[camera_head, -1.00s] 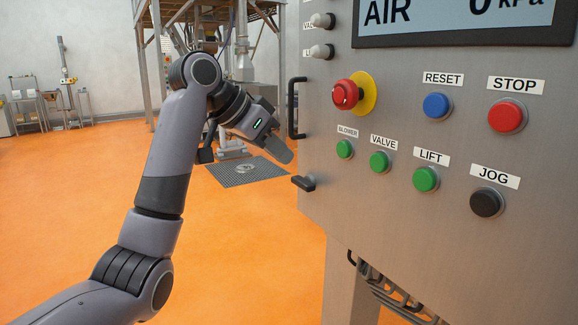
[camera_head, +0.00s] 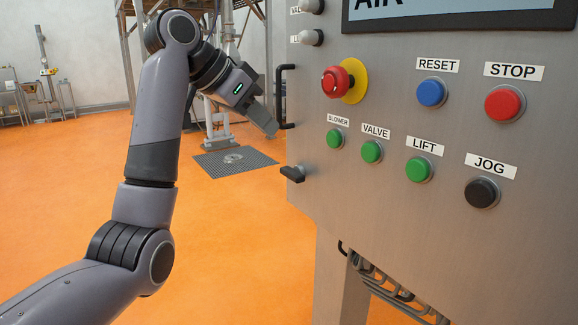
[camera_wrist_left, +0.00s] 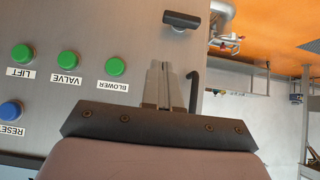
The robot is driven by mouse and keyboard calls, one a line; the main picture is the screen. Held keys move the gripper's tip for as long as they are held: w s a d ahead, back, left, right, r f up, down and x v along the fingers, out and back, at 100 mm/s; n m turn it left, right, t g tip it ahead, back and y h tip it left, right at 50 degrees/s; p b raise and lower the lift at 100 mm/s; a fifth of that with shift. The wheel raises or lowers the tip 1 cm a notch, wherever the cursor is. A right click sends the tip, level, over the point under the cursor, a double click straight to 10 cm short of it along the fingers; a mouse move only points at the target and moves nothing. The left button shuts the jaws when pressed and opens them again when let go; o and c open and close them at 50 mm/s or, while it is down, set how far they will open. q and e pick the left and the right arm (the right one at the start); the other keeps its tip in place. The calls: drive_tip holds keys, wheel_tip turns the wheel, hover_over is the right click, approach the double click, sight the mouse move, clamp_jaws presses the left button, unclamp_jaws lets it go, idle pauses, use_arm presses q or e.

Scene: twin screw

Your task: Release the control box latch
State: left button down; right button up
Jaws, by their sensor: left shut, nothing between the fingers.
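The control box (camera_head: 400,215) is a grey metal cabinet on the right in the head view. Its latch (camera_head: 293,173) is a small black handle at the lower left of the front; it lies near the top of the left wrist view (camera_wrist_left: 182,20). My left gripper (camera_head: 267,124) is shut and empty, left of the box and above the latch in the head view. Its closed fingers also show in the left wrist view (camera_wrist_left: 160,72), pointing toward the latch with a gap in the picture. Contact with the box cannot be told. My right gripper is not in view.
A black pull handle (camera_head: 283,97) stands at the box's left edge, close to my left fingers. Right of the latch are several buttons, a red knob on a yellow disc (camera_head: 341,81) and a display (camera_head: 440,12). Cables hang below the box.

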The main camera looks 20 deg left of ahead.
use_arm(q)
hover_over(300, 176)
drive_tip(key=s+a, duration=0.1)
drive_tip(key=s, duration=0.1)
wheel_tip(300, 176, down, 6)
drive_tip(key=shift+s+a+f+p, duration=0.15)
drive_tip(key=shift+f+p, duration=0.15)
drive_tip(key=shift+f, duration=0.55)
drive_tip(key=shift+a+f+p, duration=0.1)
drive_tip(key=shift+f+p, duration=0.2)
drive_tip(key=shift+f, duration=0.55)
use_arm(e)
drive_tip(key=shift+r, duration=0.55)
use_arm(q)
drive_tip(key=shift+a, duration=0.1)
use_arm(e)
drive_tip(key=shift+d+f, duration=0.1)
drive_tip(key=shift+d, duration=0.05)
